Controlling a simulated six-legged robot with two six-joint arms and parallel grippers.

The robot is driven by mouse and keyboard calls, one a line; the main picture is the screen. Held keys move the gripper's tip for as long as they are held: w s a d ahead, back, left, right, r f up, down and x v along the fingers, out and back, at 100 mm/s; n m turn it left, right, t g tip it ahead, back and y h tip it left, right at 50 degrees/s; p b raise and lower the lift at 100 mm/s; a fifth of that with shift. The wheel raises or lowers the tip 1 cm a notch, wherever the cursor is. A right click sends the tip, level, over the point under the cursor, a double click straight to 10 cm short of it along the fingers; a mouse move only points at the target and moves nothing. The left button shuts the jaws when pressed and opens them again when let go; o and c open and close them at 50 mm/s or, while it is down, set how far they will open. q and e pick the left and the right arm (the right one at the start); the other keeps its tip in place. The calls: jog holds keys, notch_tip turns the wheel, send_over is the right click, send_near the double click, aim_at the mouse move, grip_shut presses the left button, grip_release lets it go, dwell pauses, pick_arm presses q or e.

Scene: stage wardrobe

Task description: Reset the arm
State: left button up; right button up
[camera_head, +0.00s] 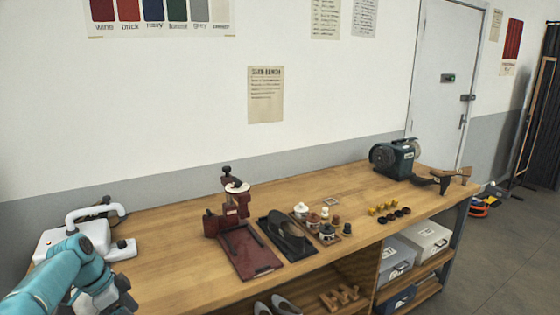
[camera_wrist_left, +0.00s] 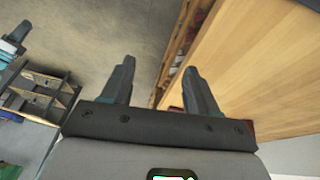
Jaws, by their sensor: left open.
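My left arm comes in from the lower left of the head view, teal with dark end parts, in front of the left end of the wooden workbench (camera_head: 165,270). In the left wrist view my left gripper (camera_wrist_left: 160,83) is open. Its two dark fingers stand apart with nothing held between them; the floor and the bench edge (camera_wrist_left: 178,60) show behind. In the head view the fingertips are hard to make out. My right gripper is in neither view.
A white device (camera_head: 75,238) stands close behind my left arm. A dark red press (camera_head: 230,212), a black shoe (camera_head: 287,232), small jars (camera_head: 302,211) and a green grinder (camera_head: 394,158) stand farther right. Bare bench top lies between my arm and the press.

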pick_arm(q)
jog(key=s+d+f+n, duration=0.35)
jog(key=d+f, duration=0.35)
jog(key=f, duration=0.3)
jog(key=s+d+f+n, duration=0.35)
jog(key=d+f, duration=0.45)
jog(key=f, duration=0.3)
jog(key=s+d+f+n, duration=0.1)
jog(key=s+d+n, duration=0.1)
jog(key=s, duration=0.5)
jog(key=s+d+f+n, duration=0.2)
jog(key=s+d, duration=0.3)
jog(key=s, duration=0.3)
jog(key=s+d+f+n+g, duration=0.1)
jog(key=s+d+f+n, duration=0.1)
jog(key=s+d, duration=0.2)
jog(key=s, duration=0.3)
jog(key=shift+s, duration=0.3)
